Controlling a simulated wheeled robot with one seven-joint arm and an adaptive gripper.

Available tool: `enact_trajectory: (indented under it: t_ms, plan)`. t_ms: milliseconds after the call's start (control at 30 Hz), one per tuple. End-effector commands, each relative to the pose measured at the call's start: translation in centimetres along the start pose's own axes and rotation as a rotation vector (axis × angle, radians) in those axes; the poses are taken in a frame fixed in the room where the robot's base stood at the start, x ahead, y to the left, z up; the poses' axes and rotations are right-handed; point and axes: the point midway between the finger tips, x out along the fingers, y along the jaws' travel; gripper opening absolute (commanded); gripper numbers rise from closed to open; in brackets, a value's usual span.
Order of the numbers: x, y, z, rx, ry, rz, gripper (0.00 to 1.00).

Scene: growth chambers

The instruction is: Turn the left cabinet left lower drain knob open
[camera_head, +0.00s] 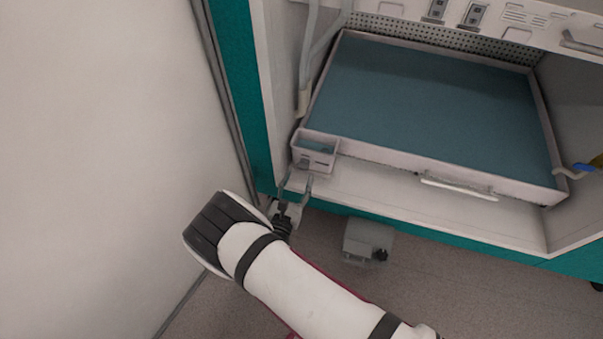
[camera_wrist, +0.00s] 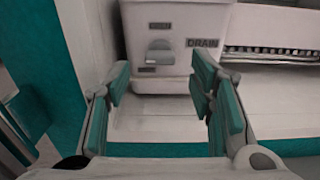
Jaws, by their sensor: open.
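The drain knob (camera_wrist: 160,53) is a small grey knob on the white drain box (camera_wrist: 209,22), beside a DRAIN label in the wrist view. Its handle looks roughly horizontal. In the head view the drain box (camera_head: 315,162) sits at the lower left front corner of the cabinet's blue-filled tray. My gripper (camera_wrist: 163,88) is open, with one teal-padded finger on each side below the knob, apart from it. In the head view my gripper (camera_head: 296,184) is just in front of the drain box. The knob itself is too small to make out there.
The blue-filled tray (camera_head: 548,125) fills the cabinet shelf, with a handle (camera_head: 459,187) at its front. Grey hoses (camera_head: 305,100) hang at the cabinet's left side. A plain wall (camera_head: 110,120) stands close on the left. A grey box (camera_head: 367,240) is on the floor below.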

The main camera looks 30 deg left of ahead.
Motion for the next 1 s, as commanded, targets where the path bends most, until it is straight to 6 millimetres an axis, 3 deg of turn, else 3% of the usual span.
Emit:
enact_trajectory:
  t_ms: [100, 300, 667, 900, 1000]
  plan:
    - [2.0, 0.0, -0.1, 0.002, -0.001, -0.002, 0.49]
    - [3.9, 0.0, -0.1, 0.001, 0.0, -0.001, 0.49]
    - [4.4, 0.0, 0.1, 0.001, 0.0, -0.001, 0.49]
    - [4.4, 0.0, 0.0, 0.001, 0.0, -0.001, 0.01]
    - [4.4, 0.0, 0.0, 0.001, 0.0, -0.001, 0.01]
